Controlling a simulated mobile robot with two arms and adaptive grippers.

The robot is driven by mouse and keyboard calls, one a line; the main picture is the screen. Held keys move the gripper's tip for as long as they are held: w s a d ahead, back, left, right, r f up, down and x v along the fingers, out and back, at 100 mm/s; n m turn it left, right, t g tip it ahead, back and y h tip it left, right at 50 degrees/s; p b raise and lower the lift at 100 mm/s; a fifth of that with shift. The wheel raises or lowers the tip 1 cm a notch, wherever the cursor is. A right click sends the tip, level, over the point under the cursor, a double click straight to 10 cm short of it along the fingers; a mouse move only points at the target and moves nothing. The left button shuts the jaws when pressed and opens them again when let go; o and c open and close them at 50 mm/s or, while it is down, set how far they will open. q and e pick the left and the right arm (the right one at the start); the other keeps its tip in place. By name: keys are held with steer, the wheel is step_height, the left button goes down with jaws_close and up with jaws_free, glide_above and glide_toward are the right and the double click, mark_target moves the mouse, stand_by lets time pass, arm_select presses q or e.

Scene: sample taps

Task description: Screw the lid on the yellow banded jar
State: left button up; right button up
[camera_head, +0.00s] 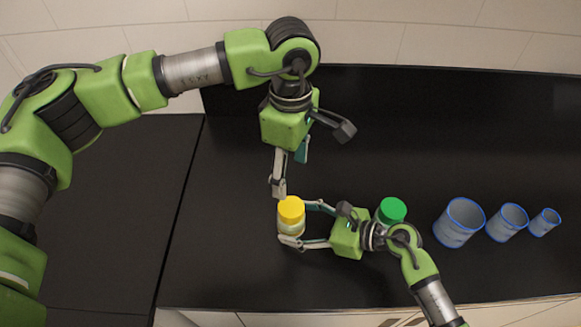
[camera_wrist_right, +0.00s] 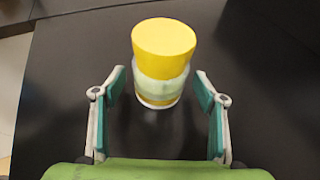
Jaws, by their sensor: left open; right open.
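The yellow banded jar (camera_head: 290,230) stands upright on the black counter. It also shows in the right wrist view (camera_wrist_right: 150,85), pale with a yellow band low down. A yellow lid (camera_head: 291,208) sits on its top, and the lid (camera_wrist_right: 164,50) looks roughly level; I cannot tell how tight it is. My right gripper (camera_head: 304,224) is open, its fingers reaching toward either side of the jar. In the right wrist view its fingertips (camera_wrist_right: 160,82) have gaps to the jar. My left gripper (camera_head: 288,178) is open and empty, pointing down just above and behind the lid.
A jar with a green lid (camera_head: 392,210) stands right of my right gripper, partly hidden by my right arm. Three blue-rimmed beakers, large (camera_head: 458,224), middle (camera_head: 507,223) and small (camera_head: 544,223), stand farther right. The black counter (camera_head: 230,240) is clear to the left.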

steer(key=v, duration=1)
steer(key=shift+r, duration=0.1)
steer(key=shift+s, duration=0.1)
